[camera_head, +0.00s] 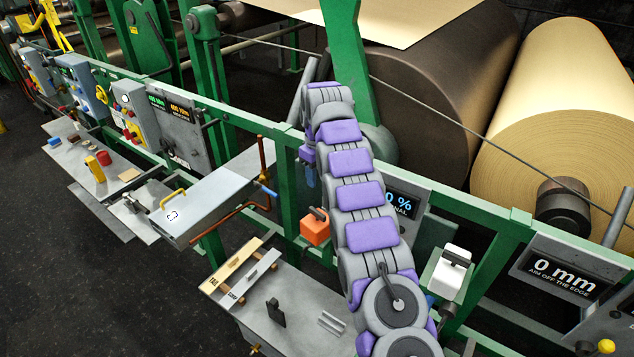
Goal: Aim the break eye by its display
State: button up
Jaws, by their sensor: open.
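My purple and grey arm rises from the lower right and bends over at its top, in the head view. Its far end drops behind the arm, so my gripper is hidden and its fingers do not show. An orange box (315,227) with a dark knob sits on the green rail just left of my arm. A white box (451,272) with a dark handle sits right of my arm. I cannot tell which of these is the break eye. A dark display (407,203) behind my arm reads "0 %", with "NAL" showing below; its left part is covered.
Another display (562,271) reads "0 mm, AIM OFF THE EDGE". A grey shelf (290,305) below holds labelled bars and small parts. Large paper rolls (555,110) stand behind the green rail (480,212). A grey box (215,205) juts out at left. Dark floor (90,290) is clear.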

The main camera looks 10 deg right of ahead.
jog(key=shift+r+p, duration=1.4)
jog(key=shift+r, duration=0.25)
jog(key=s+r+m+g+b, duration=0.1)
jog(key=s+m+b, duration=0.3)
jog(key=s+b, duration=1.4)
jog(key=s+f+m, duration=0.1)
jog(key=s+f, duration=0.4)
jog(key=s, duration=0.7)
jog(key=s+f+m, duration=0.1)
jog(key=s+f, duration=0.4)
jog(key=s, duration=0.8)
jog(key=s+f+m+b, duration=0.1)
jog(key=s+f, duration=0.4)
jog(key=s, duration=0.7)
jog(key=shift+s+f+g, duration=0.15)
jog(key=shift+s+g, duration=0.1)
jog(key=shift+g, duration=0.15)
